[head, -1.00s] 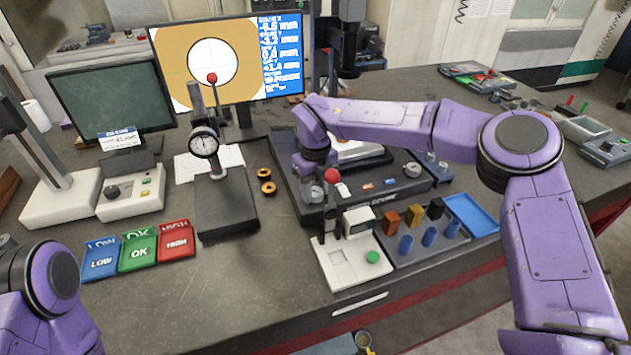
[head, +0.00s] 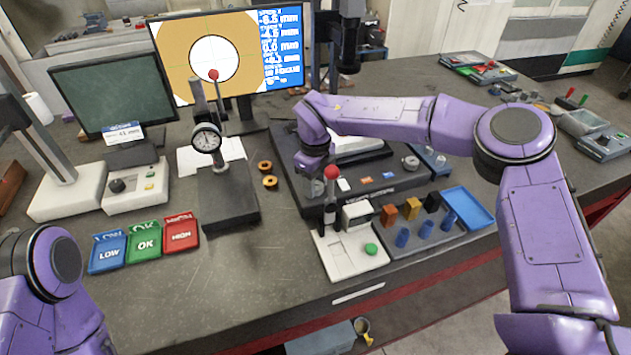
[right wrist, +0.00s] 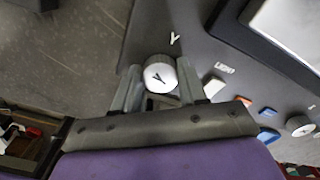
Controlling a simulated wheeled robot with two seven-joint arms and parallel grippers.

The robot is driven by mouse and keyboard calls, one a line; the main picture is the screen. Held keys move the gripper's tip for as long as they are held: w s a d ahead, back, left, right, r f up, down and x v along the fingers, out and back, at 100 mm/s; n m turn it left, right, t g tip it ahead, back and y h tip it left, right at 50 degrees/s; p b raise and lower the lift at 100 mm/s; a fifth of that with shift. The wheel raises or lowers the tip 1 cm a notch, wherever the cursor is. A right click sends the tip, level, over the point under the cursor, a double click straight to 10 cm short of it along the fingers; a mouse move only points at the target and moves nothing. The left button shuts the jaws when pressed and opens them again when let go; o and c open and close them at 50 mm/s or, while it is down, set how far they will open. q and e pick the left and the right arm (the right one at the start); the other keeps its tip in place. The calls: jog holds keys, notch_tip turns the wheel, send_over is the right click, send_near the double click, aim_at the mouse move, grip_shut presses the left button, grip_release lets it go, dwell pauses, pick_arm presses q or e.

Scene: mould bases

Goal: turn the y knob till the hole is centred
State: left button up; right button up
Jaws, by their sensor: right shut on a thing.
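The y knob (right wrist: 160,73), a round grey knob with a pale face marked Y, sits between the two fingers of my right gripper (right wrist: 159,80) in the right wrist view. The fingers are shut on its sides. The monitor (head: 170,75) at the back shows the hole (head: 208,52) as a white disc on a tan field with thin crosshair lines. The disc looks close to the middle of the field; a small offset cannot be told. A red ball-topped lever overlaps its lower part. My left gripper is out of view.
The dark machine base (head: 385,190) bears the knob and a second knob (right wrist: 299,126). In front stand a white device (head: 345,255) with a red-topped lever and a blue tray (head: 468,205). A dial gauge stand (head: 228,205) and labelled bins (head: 145,243) are to the left.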

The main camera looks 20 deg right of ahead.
jog(key=shift+w+r, duration=0.1)
jog(key=o, duration=1.1)
jog(key=shift+c, duration=0.2)
jog(key=shift+r, duration=0.25)
notch_tip(320, 180, up, 10)
jog(key=b, duration=0.2)
jog(key=shift+b, duration=0.4)
